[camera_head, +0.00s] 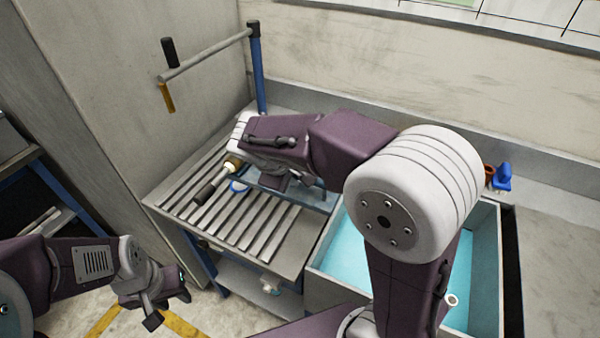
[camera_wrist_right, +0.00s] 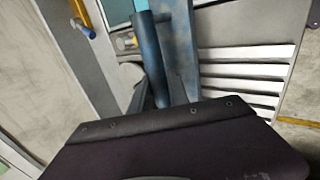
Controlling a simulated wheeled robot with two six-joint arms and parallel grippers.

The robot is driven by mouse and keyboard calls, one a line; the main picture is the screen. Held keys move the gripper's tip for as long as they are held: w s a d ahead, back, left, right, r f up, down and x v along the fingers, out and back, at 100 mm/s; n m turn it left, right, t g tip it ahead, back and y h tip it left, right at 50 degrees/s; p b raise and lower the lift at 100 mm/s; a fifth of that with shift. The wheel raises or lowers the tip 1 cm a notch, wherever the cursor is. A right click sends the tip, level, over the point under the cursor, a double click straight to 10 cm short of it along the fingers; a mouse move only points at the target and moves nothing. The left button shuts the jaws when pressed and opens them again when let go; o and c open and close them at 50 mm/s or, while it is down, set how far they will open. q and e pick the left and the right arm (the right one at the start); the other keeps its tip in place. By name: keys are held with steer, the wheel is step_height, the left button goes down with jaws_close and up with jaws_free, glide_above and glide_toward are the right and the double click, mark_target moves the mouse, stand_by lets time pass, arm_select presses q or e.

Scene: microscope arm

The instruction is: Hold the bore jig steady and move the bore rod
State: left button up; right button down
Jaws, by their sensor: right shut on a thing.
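A short rod with a black handle (camera_head: 206,193) and a cream collar lies tilted over the slatted bench, partly hidden by my right wrist. I cannot tell for sure whether it is the bore rod. I cannot pick out the bore jig. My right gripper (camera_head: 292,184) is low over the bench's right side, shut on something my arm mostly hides. In the right wrist view a dark blue cylinder (camera_wrist_right: 151,60) stands close in front of the gripper body. My left gripper (camera_head: 168,307) is open and empty, low at the left, apart from the bench.
A blue post (camera_head: 258,75) at the bench's back carries a grey bar (camera_head: 205,55) with a black grip and a hanging yellow piece. A grey bin with a turquoise inside (camera_head: 345,255) stands right of the slatted bench (camera_head: 262,240). My right arm crosses above it.

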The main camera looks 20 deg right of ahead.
steer(key=shift+w+a+f+b, duration=0.6)
steer(key=shift+w+a+f, duration=0.9)
steer(key=shift+a+f, duration=0.2)
steer(key=shift+w+a+f+b, duration=0.15)
steer(key=shift+w+a+f, duration=0.6)
steer(key=shift+f, duration=0.1)
steer(key=shift+w+a+f+b, duration=0.15)
steer(key=shift+w+a+f, duration=0.5)
steer(key=shift+f, duration=0.2)
steer(key=shift+s+f+b, duration=0.15)
steer(key=shift+f+b, duration=0.3)
steer(key=shift+f, duration=0.15)
